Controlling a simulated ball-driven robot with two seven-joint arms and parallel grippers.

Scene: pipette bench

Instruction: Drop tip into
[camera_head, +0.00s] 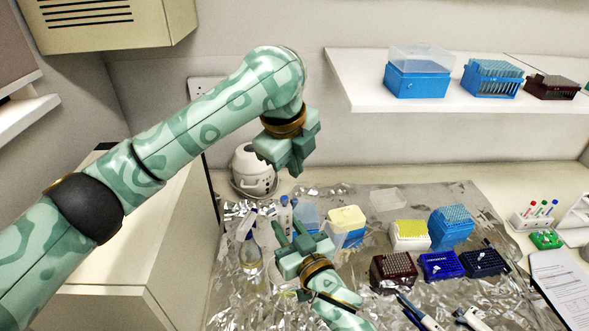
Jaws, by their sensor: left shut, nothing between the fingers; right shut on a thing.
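My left gripper (290,163) hangs in the air above the back of the bench, shut and empty. My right gripper (291,232) is lower, over the foil-covered mat, with its fingers pointing away towards the back. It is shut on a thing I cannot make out. A small bottle with a blue label (286,212) shows just behind its fingertips; whether they touch cannot be told. No loose tip can be made out. Tip racks stand to the right: a white one with yellow tips (409,235), a light blue one (451,226), a dark red one (393,270), a blue one (442,266) and a dark navy one (484,262).
A clear flask (250,254) stands left of my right gripper. Pipettes (422,314) lie at the front. A tube rack (536,214) stands at the right. The shelf (356,92) holds more tip boxes.

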